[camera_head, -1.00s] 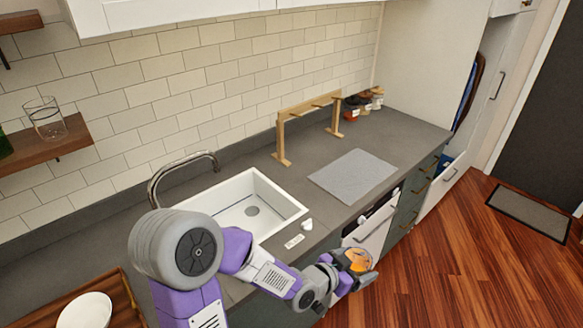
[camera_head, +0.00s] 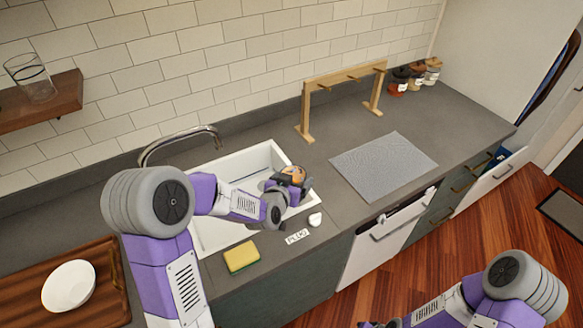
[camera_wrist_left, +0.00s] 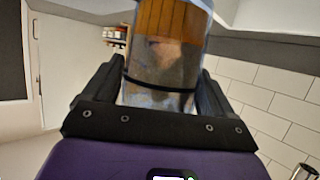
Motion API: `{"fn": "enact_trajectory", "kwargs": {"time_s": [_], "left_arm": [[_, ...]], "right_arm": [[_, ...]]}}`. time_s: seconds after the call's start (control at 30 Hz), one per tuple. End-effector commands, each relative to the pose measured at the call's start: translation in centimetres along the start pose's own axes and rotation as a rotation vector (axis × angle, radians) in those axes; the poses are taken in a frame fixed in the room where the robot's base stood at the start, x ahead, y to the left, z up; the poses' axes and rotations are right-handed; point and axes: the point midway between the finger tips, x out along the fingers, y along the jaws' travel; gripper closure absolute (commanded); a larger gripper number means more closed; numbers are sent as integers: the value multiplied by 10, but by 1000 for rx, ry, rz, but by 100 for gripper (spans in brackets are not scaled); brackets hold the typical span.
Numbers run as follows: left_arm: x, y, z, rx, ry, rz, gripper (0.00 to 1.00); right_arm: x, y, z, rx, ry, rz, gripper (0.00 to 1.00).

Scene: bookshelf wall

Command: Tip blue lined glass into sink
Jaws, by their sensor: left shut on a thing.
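My left gripper (camera_head: 287,184) is shut on a clear glass (camera_wrist_left: 160,88) with a dark line around it, and an orange-brown content shows toward its far end in the left wrist view. In the head view the held glass (camera_head: 294,173) is small and partly hidden by the gripper, over the right side of the white sink (camera_head: 232,165). Its exact tilt is hard to tell. My right arm shows at the bottom right, and its gripper is mostly cut off by the lower edge.
A curved tap (camera_head: 182,138) stands behind the sink. A sponge (camera_head: 242,256), a plug label (camera_head: 297,237) and a white knob (camera_head: 315,219) lie at the front. A grey mat (camera_head: 383,165) and wooden rack (camera_head: 307,115) are right. Another lined glass (camera_head: 32,78) stands on the shelf.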

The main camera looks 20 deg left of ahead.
Motion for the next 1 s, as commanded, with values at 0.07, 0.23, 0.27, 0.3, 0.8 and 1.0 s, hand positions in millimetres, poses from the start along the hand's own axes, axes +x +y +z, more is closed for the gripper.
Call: {"fn": "enact_trajectory", "kwargs": {"time_s": [0.07,0.23,0.27,0.3,0.8,1.0], "left_arm": [[18,-2,-6,-12,4,-50,58],[38,-8,-12,-28,7,-130,58],[40,-9,-13,-30,7,-137,58],[41,-10,-13,-35,8,-143,58],[43,-35,-1,-210,29,-78,58],[42,-48,3,-306,40,-38,58]], "right_arm": [[-1,0,0,0,0,0,57],[-1,-1,0,0,0,0,57],[-1,0,0,0,1,0,57],[0,0,0,-1,1,0,57],[41,15,-2,-1,1,0,57],[60,22,-3,-1,1,0,57]]}}
